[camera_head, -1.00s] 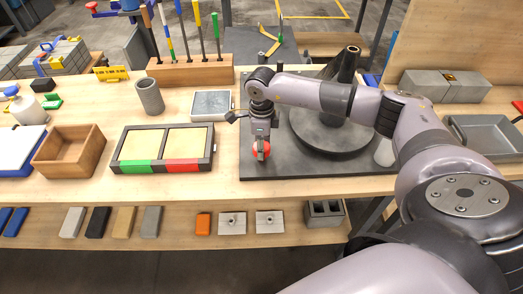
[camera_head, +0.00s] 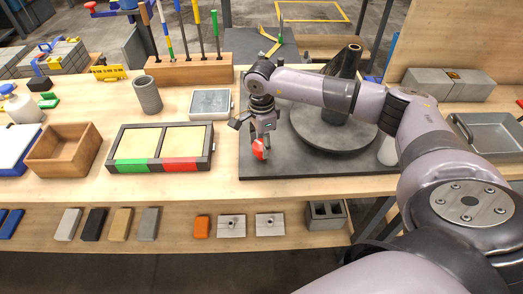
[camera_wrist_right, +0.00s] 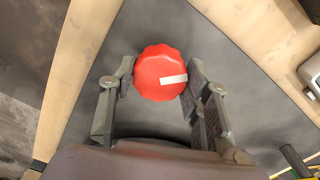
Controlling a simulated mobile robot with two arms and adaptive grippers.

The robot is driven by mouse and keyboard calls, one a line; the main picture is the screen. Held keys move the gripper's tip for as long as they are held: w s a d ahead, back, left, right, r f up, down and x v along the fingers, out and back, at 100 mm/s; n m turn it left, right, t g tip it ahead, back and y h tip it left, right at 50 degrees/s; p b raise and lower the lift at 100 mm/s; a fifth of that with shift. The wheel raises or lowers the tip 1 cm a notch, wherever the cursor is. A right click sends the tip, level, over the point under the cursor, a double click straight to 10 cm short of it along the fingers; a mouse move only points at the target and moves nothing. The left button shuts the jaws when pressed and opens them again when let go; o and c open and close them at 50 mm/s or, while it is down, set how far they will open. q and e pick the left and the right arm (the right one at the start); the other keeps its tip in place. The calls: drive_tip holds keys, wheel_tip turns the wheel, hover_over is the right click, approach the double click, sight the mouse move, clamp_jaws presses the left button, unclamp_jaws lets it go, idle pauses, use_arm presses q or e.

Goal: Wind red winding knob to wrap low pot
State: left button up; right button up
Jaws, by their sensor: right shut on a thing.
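The red winding knob (camera_head: 260,149) sits near the front left of a dark board (camera_head: 330,163) on the bench. In the right wrist view it is a red scalloped disc (camera_wrist_right: 160,66) with a pale stripe pointing right. My right gripper (camera_head: 262,146) reaches down over it, its fingers (camera_wrist_right: 158,86) on either side and shut on it. Behind it on the board is a dark round base (camera_head: 335,137) with a dark upright tube (camera_head: 346,66), partly hidden by my right arm. I cannot tell which thing is the low pot. My left gripper is not in view.
Left of the board are a grey scale-like plate (camera_head: 210,101), a two-part tray (camera_head: 161,165) with green and red front marks, a wooden box (camera_head: 62,158) and a grey cylinder (camera_head: 147,95). A grey metal pan (camera_head: 490,132) lies at right. The board's front strip is clear.

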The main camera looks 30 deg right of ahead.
sight(261, 144)
drive_tip(key=shift+n+b, duration=0.4)
drive_tip(key=shift+n, duration=0.8)
drive_tip(key=o, duration=2)
drive_tip(key=shift+r+p, duration=1.75)
drive_tip(key=shift+r, duration=1.3)
